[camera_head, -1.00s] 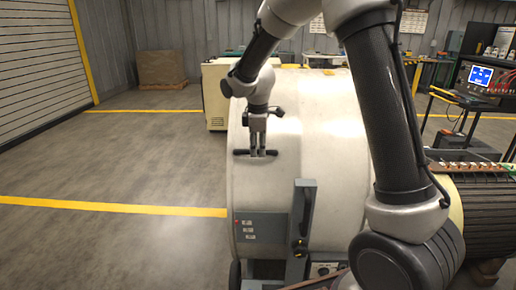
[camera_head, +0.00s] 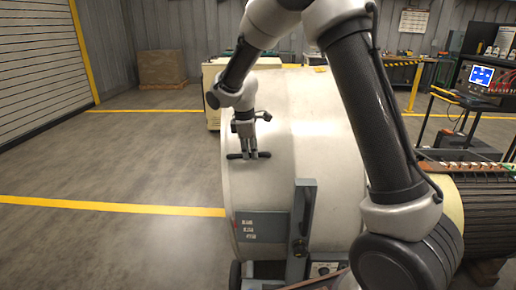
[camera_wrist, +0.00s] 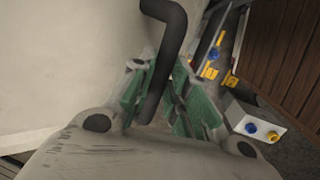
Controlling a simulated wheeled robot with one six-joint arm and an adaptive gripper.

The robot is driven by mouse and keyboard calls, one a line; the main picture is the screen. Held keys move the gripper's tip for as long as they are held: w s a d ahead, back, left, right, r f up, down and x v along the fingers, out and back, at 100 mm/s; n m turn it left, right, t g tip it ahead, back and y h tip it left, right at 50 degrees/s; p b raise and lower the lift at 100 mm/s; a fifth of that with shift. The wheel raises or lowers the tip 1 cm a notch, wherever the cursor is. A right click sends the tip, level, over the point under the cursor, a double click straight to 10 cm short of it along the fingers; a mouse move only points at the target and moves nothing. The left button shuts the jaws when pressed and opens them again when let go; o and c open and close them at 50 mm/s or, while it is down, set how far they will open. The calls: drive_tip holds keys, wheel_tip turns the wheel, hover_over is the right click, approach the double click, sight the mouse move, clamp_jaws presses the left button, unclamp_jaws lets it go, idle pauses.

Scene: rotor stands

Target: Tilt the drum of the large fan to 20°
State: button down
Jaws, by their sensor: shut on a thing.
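The large fan's drum (camera_head: 330,150) is a big cream cylinder in the middle of the head view, tilted a little on its stand. A dark bar handle (camera_head: 262,155) sits on its upper left side. My gripper (camera_head: 249,152) is shut on this handle. In the wrist view the black bent handle (camera_wrist: 172,45) passes between the green-padded fingers of my gripper (camera_wrist: 158,100). A grey upright bracket (camera_head: 302,225) with a dark knob stands at the drum's front. A grey label plate (camera_head: 262,227) is on the drum. No angle scale is readable.
My arm covers the drum's right part. A dark ribbed cylinder (camera_head: 485,210) lies at the right. A cart with a blue screen (camera_head: 481,76) stands behind it. A small box with blue and yellow knobs (camera_wrist: 258,128) shows in the wrist view. The left floor is clear.

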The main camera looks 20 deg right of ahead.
drive_tip(key=a+f+h, duration=0.1)
drive_tip(key=a+f, duration=0.1)
drive_tip(key=w+a+f+h, duration=0.1)
drive_tip(key=a+f, duration=0.1)
drive_tip(key=a, duration=0.1)
drive_tip(key=w+a+f+g+h, duration=0.1)
drive_tip(key=a+f, duration=0.1)
drive_tip(key=shift+w+a+f, duration=0.15)
drive_tip(key=shift+w+a, duration=0.05)
drive_tip(key=shift+a, duration=0.2)
drive_tip(key=c, duration=1.4)
unclamp_jaws()
drive_tip(key=shift+w+a+f, duration=0.1)
drive_tip(key=shift+a, duration=0.1)
drive_tip(key=shift+o, duration=0.2)
drive_tip(key=shift+d, duration=0.1)
drive_tip(key=shift+r, duration=0.2)
drive_tip(key=v, duration=1.1)
drive_tip(key=shift+a+r, duration=0.2)
drive_tip(key=shift+r, duration=0.15)
